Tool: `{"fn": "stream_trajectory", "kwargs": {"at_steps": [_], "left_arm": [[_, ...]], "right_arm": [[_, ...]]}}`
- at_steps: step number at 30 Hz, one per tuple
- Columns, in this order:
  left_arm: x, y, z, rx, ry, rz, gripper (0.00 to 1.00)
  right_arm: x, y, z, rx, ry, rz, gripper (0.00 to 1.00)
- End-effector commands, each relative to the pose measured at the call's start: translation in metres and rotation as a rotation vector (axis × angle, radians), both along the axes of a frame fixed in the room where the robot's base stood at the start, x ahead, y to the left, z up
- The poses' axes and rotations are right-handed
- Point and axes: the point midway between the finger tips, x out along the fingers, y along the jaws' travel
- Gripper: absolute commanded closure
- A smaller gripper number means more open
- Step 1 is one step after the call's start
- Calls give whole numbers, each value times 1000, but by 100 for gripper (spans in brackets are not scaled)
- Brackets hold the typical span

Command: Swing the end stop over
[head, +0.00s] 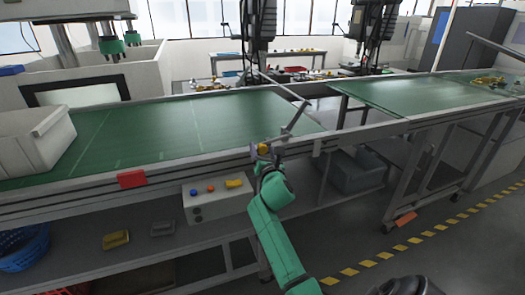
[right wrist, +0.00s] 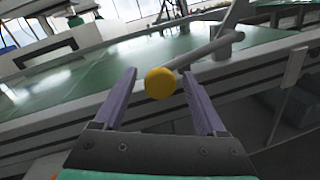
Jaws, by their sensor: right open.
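The end stop (head: 294,117) is a grey bar at the right end of the left green belt. Its long part lies slanted over the belt's end edge. A grey lever with a yellow knob (head: 263,149) comes off it toward me. In the right wrist view the yellow knob (right wrist: 160,83) shows between the fingers, with the grey lever (right wrist: 205,50) running up and right behind it. My right gripper (head: 266,162) is open at the knob, with a finger on each side. I cannot tell whether either finger touches it. My left gripper is out of view.
The left belt (head: 190,125) is bare apart from a grey bin (head: 38,140) at its left. A gap separates it from the right belt (head: 430,95). A control box (head: 215,200) with buttons sits below the front rail. A red block (head: 132,178) is on the rail.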

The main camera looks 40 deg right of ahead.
Motion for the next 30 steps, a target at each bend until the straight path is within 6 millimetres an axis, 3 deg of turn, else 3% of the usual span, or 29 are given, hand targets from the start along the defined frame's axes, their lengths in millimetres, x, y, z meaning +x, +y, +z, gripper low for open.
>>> {"fn": "stream_trajectory", "kwargs": {"at_steps": [2,6,7,8,30], "left_arm": [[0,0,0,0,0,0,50],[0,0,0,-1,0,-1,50],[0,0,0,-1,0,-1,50],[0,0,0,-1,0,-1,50],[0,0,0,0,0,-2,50]], "right_arm": [[0,0,0,0,0,0,30],[0,0,0,0,0,0,84],[0,0,0,0,0,0,95],[0,0,0,0,0,0,100],[-1,0,3,-5,-5,0,100]]}}
